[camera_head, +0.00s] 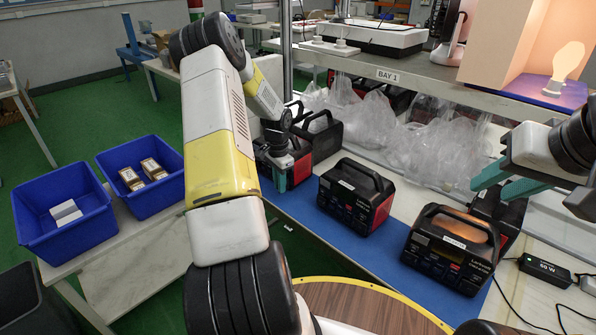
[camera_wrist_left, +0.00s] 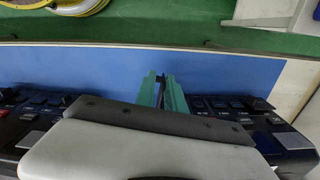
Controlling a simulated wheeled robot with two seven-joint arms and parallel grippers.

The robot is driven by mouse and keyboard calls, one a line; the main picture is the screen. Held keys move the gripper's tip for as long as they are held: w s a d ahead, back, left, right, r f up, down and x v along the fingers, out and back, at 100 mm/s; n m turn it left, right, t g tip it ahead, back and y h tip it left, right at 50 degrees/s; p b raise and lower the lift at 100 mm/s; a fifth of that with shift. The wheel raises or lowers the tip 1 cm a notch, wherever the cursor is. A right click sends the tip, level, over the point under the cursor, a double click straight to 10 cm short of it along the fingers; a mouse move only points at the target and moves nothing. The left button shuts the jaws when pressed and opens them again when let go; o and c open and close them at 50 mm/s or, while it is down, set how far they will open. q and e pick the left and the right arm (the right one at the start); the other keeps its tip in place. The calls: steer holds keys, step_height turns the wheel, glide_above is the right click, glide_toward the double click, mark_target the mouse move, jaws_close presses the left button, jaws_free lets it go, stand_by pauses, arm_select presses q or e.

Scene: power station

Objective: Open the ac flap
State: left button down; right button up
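Black power stations with carry handles stand on a blue mat: one in the middle (camera_head: 356,196), one at the front right (camera_head: 450,248), and a red-and-black one at the back left (camera_head: 298,158). My left gripper (camera_head: 282,182) points down at the front of the back-left station. In the left wrist view, its teal fingers (camera_wrist_left: 162,92) are close together over the mat, with dark panels on both sides. Whether they grip anything is unclear. My right gripper (camera_head: 503,182) is open above and behind the front-right station. I cannot make out an AC flap.
The blue mat (camera_head: 300,213) has a clear strip in front of the stations. Clear plastic bags (camera_head: 425,150) lie behind them, below the BAY 1 shelf (camera_head: 440,82). A power adapter (camera_head: 545,270) with cables lies at right. Blue bins (camera_head: 62,210) stand at left.

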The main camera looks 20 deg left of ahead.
arm_select(q)
steer(key=shift+d+n, duration=0.1)
steer(key=shift+n, duration=0.2)
steer(key=d+n, duration=0.1)
steer(key=n, duration=0.1)
steer(key=d+n, duration=0.1)
steer(key=n, duration=0.2)
steer(key=shift+s, duration=0.1)
steer(key=n, duration=0.1)
steer(key=d+n, duration=0.1)
steer(key=n, duration=0.1)
steer(key=d+n, duration=0.1)
steer(key=n, duration=0.1)
steer(key=shift+w, duration=0.4)
steer(key=shift+n, duration=0.3)
steer(key=c, duration=1.5)
jaws_free()
steer(key=shift+d, duration=0.1)
steer(key=shift+r, duration=3.9)
